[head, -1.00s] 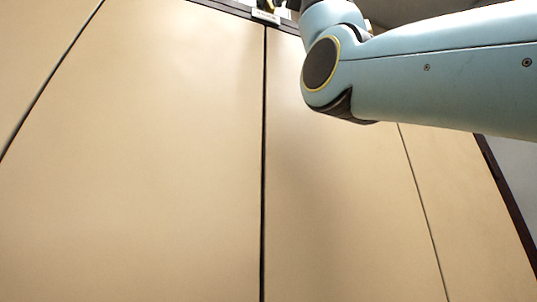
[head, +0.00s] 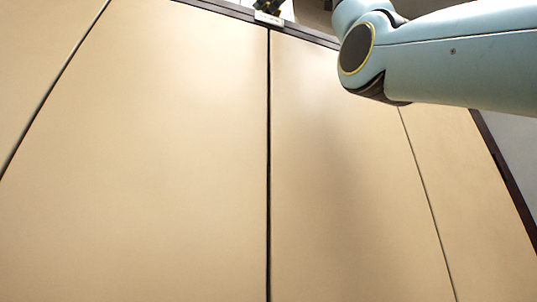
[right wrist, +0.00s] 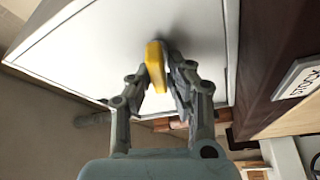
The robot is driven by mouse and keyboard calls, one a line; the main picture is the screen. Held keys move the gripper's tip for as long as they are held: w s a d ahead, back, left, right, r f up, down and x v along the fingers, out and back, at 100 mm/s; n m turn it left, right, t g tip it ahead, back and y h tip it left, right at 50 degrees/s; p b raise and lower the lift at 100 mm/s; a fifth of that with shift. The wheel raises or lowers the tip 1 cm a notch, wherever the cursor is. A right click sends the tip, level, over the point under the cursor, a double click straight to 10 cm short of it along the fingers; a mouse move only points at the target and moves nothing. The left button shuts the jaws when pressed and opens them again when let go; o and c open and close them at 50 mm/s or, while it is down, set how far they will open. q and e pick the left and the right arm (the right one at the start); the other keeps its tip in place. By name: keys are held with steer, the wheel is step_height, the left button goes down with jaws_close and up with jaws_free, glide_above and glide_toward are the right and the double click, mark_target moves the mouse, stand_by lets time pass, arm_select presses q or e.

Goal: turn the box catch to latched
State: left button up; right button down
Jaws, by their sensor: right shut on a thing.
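The box catch (right wrist: 156,66) is a yellow handle on the white front of a box (right wrist: 95,50) in the right wrist view. My right gripper (right wrist: 160,84) has its two grey fingers on either side of the catch and is shut on it. The catch stands out from the white face; its base is partly hidden by the fingers. In the head view my right arm comes in from the upper right, and I cannot make out the gripper's fingers or the catch there. My left gripper is in neither view.
A large tan panelled front (head: 150,150) with dark seams fills the head view. A small white label (head: 268,18) sits on its dark top edge. In the right wrist view, a STOCK sign (right wrist: 299,78) is on a dark board right of the box.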

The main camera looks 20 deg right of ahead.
steer(key=shift+s+r+n+g+p, duration=0.1)
steer(key=shift+n+g+p, duration=0.3)
steer(key=shift+n, duration=0.75)
steer(key=shift+s+n+g+p, duration=0.1)
steer(key=shift+n+g+p, duration=0.3)
steer(key=shift+n, duration=0.75)
steer(key=c, duration=1.3)
jaws_free()
steer(key=shift+d+f, duration=0.1)
steer(key=shift+f, duration=0.1)
steer(key=v, duration=0.7)
steer(key=shift+s+d, duration=0.1)
steer(key=shift+s, duration=0.1)
